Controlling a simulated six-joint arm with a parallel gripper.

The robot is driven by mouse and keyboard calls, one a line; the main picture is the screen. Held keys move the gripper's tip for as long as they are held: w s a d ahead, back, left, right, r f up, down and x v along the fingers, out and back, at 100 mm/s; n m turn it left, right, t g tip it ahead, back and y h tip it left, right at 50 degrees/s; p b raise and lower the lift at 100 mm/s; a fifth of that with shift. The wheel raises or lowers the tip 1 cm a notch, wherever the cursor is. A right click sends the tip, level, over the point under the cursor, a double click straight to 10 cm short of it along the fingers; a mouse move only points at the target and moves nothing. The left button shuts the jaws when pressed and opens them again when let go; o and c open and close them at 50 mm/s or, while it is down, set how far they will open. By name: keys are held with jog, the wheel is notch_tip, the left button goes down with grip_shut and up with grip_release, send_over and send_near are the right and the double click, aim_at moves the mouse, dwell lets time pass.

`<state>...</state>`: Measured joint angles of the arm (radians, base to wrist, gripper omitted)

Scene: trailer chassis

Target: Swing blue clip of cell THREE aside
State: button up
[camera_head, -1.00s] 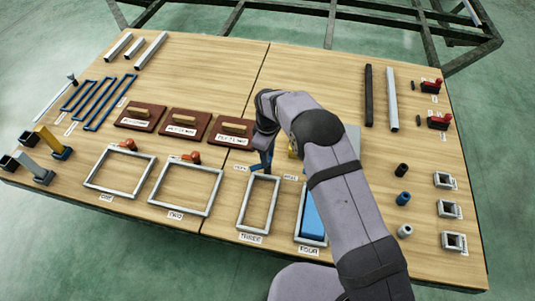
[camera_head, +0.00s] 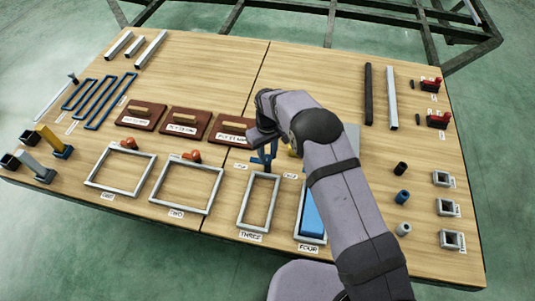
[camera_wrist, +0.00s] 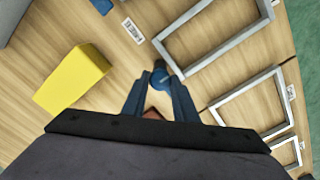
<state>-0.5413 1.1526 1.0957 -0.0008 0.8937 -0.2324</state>
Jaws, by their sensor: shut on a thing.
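Cell THREE's grey frame (camera_head: 243,207) lies on the table in the front middle, with its label THREE at the near end. My gripper (camera_head: 262,160) is at the far end of this frame, pointing down. In the wrist view, its dark blue fingers (camera_wrist: 161,88) are shut on the blue clip (camera_wrist: 162,80), a small round piece between the fingertips. The fingers hide part of the clip. The nearest frame (camera_wrist: 215,45) in the wrist view, probably cell THREE, lies just beyond the clip.
Cells ONE (camera_head: 88,170) and TWO (camera_head: 153,186), with orange clips, lie to the left. Cell FOUR (camera_head: 300,207) holds a blue panel to the right, partly behind my arm. Brown boards (camera_head: 185,120) lie behind the cells. A yellow block (camera_wrist: 70,80) stands close to my gripper.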

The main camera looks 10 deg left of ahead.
aim_at(268, 157)
dwell(0.3)
jog(key=o, duration=1.1)
jog(key=shift+c, duration=0.2)
jog(key=shift+r, duration=0.1)
jog(key=shift+r, duration=3.6)
